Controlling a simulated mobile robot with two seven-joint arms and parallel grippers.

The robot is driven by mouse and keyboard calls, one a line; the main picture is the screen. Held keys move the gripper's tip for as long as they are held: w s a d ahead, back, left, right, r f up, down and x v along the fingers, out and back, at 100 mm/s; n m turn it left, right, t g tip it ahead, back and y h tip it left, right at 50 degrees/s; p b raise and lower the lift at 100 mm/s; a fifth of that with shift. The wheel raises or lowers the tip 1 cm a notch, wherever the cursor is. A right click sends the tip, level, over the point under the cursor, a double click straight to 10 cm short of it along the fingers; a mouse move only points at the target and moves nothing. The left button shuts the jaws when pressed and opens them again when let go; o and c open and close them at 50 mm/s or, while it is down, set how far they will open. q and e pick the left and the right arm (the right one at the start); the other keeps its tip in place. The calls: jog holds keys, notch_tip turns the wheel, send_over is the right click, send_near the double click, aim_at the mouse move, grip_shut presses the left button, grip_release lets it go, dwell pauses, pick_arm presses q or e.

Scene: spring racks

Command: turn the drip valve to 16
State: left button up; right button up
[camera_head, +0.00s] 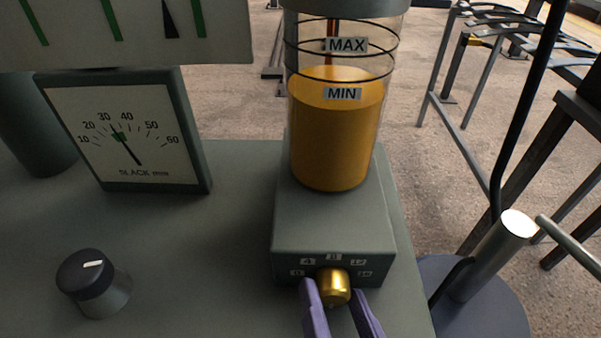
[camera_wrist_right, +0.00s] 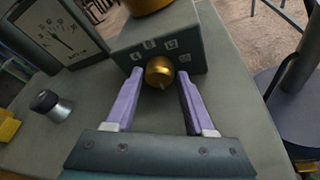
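The drip valve is a round brass knob (camera_head: 334,287) on the front of a grey-green block (camera_head: 325,225). Number labels arc above it; 4, 8 and 12 can be made out, and the outer two are blurred. In the right wrist view the knob (camera_wrist_right: 159,71) has a small pale mark low on its face; its exact setting cannot be told. My right gripper (camera_head: 335,292) is open, with one purple finger on each side of the knob. In the wrist view the right gripper (camera_wrist_right: 160,74) shows small gaps beside the knob. My left gripper is not in view.
A clear reservoir (camera_head: 336,130) of amber oil, marked MAX and MIN, stands on the block. A slack gauge (camera_head: 125,135) and a black knob (camera_head: 93,282) are to the left on the grey bench top (camera_head: 190,260). A metal post (camera_head: 490,255) stands at right.

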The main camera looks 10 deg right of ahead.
jog(key=v, duration=0.9)
jog(key=shift+s, duration=0.15)
jog(key=shift+s+r, duration=0.2)
jog(key=shift+s, duration=0.1)
jog(key=w+d+r+m+g+h+p, duration=0.1)
jog(key=d+r+m+g+p, duration=0.5)
jog(key=m, duration=0.5)
jog(key=w+d+r+m+g+h+p, duration=0.15)
jog(key=d+r+m+g+p, duration=0.25)
jog(key=d+m+p, duration=0.55)
jog(key=a+r+m+y+p, duration=0.2)
jog(key=r+m+p, duration=0.1)
jog(key=r+p, duration=1.7)
jog(key=a+r+m+g+y+p, duration=0.1)
jog(key=a+r+m+y+p, duration=0.1)
jog(key=r+p, duration=1.7)
notch_tip(320, 180, up, 6)
jog(key=shift+r+m+p, duration=0.1)
jog(key=shift+m+p, duration=0.3)
jog(key=shift+m, duration=0.45)
